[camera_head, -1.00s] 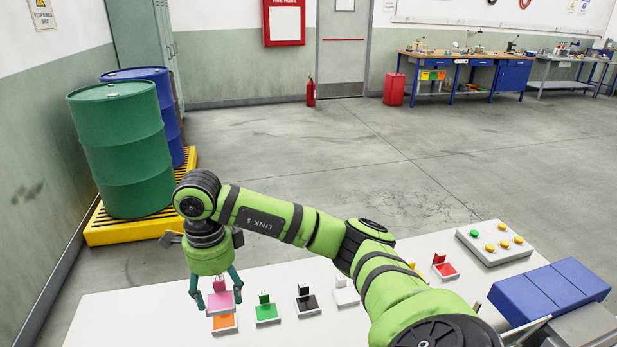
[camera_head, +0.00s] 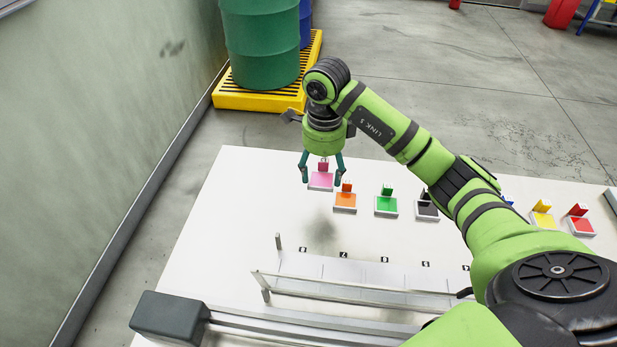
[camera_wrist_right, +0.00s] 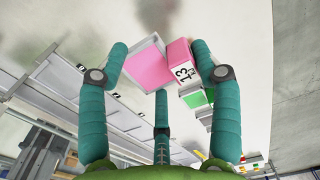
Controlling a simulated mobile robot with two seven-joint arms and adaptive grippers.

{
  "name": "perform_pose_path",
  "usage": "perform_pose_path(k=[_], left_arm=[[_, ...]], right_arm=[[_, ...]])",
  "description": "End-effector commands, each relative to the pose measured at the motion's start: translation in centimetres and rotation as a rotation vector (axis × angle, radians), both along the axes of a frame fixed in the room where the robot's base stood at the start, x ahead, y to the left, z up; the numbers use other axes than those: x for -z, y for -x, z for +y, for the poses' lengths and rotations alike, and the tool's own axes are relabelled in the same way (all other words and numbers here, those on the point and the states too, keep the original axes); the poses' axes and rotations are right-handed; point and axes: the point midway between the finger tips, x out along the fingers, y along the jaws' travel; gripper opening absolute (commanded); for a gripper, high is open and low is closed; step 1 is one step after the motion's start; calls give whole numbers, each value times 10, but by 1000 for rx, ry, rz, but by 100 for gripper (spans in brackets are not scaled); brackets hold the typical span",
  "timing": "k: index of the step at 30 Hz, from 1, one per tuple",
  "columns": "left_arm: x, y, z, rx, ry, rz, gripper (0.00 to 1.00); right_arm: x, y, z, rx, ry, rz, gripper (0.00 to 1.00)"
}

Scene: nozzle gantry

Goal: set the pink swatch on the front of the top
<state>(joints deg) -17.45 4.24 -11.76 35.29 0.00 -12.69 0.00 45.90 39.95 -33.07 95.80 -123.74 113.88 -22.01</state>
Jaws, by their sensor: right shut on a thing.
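The pink swatch (camera_head: 320,184) is a flat pink tile in a pale frame with an upright pink tab. My right gripper (camera_head: 322,177) is shut on it, near the far left part of the white top (camera_head: 235,225). In the right wrist view, the pink tile (camera_wrist_right: 150,69) and its tab marked 13 (camera_wrist_right: 179,60) show between my fingers (camera_wrist_right: 160,60). I cannot tell whether the swatch touches the top. My left gripper is not in view.
Orange (camera_head: 345,202), green (camera_head: 386,206), black (camera_head: 427,209), yellow (camera_head: 542,219) and red (camera_head: 580,226) swatches stand in a row to the right. A low rail (camera_head: 345,285) with pale panels and small marks runs nearer me. Bare top lies between.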

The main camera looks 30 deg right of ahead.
Motion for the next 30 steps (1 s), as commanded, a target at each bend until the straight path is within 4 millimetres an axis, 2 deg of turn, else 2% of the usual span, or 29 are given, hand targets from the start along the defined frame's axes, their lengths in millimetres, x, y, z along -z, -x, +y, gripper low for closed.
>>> perform_pose_path(k=[1,3,8,11,18,30], left_arm=[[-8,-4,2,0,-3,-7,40],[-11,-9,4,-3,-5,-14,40],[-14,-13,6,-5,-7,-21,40],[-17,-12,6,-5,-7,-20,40],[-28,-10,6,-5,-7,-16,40],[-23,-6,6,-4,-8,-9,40]], right_arm=[[3,-7,10,-2,-4,3,30],[11,-15,18,1,-2,2,30],[21,-25,27,1,1,1,30],[28,-26,28,2,2,1,30],[60,-25,28,1,2,1,30],[67,-26,27,1,3,-2,30]])
